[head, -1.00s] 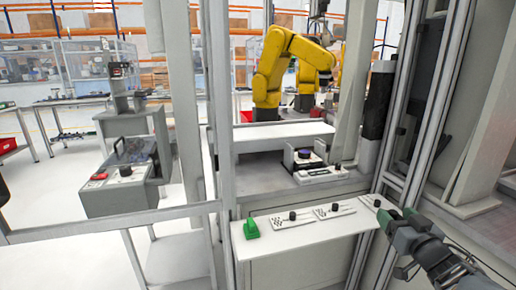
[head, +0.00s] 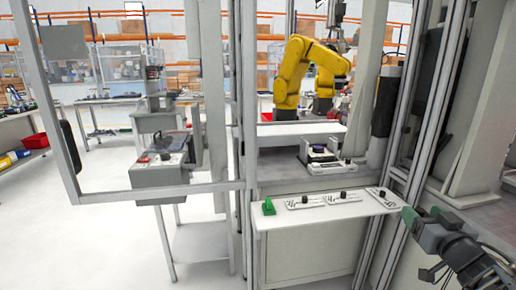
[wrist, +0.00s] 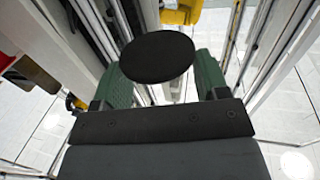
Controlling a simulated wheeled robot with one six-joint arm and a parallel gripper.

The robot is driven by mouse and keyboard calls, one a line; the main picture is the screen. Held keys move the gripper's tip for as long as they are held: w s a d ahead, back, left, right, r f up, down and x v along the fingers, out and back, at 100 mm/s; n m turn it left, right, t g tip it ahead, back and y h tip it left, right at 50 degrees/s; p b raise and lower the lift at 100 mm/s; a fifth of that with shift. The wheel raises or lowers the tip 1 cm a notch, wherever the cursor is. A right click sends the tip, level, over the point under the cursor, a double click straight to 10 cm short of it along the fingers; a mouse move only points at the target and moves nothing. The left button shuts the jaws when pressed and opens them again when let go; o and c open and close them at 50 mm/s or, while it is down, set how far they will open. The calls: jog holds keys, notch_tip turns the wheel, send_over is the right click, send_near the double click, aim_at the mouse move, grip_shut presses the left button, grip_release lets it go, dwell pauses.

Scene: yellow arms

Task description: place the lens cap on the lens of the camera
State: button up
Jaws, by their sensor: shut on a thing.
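The lens cap (wrist: 157,57) is a flat black disc, seen in the wrist view. My gripper (wrist: 165,85) has green fingers and is shut on the cap, holding it up in front of the wrist. In the head view my gripper (head: 420,214) is at the lower right, just right of the white ledge's end; the cap cannot be made out there. A small white and dark device with a purple round top (head: 318,150) sits in the bay behind the ledge. I cannot tell whether it is the camera; no lens is clearly visible elsewhere.
A white ledge (head: 330,213) carries a green block (head: 268,207) and several black-knobbed panels. Metal frame posts (head: 243,120) bound the bay. A yellow robot arm (head: 293,70) stands behind. A grey control box (head: 160,178) stands left, with open floor around it.

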jog(key=w+a+f+m+h, duration=0.1)
jog(key=w+a+f+h, duration=0.1)
jog(key=w+f, duration=0.55)
jog(key=w+a+f+m+h, duration=0.15)
jog(key=w+f, duration=0.25)
jog(key=f, duration=0.6)
jog(key=a+f+n+y, duration=0.3)
jog(key=a+f+y, duration=0.1)
jog(key=a+f, duration=1.55)
jog(key=s+r+p, duration=0.2)
jog(key=r+p, duration=0.7)
jog(key=s+d+r+p, duration=0.1)
jog(key=s+r+p, duration=0.1)
jog(key=r+p, duration=0.8)
jog(key=shift+s+r, duration=0.2)
jog(key=shift+r, duration=0.1)
jog(key=shift+y, duration=0.25)
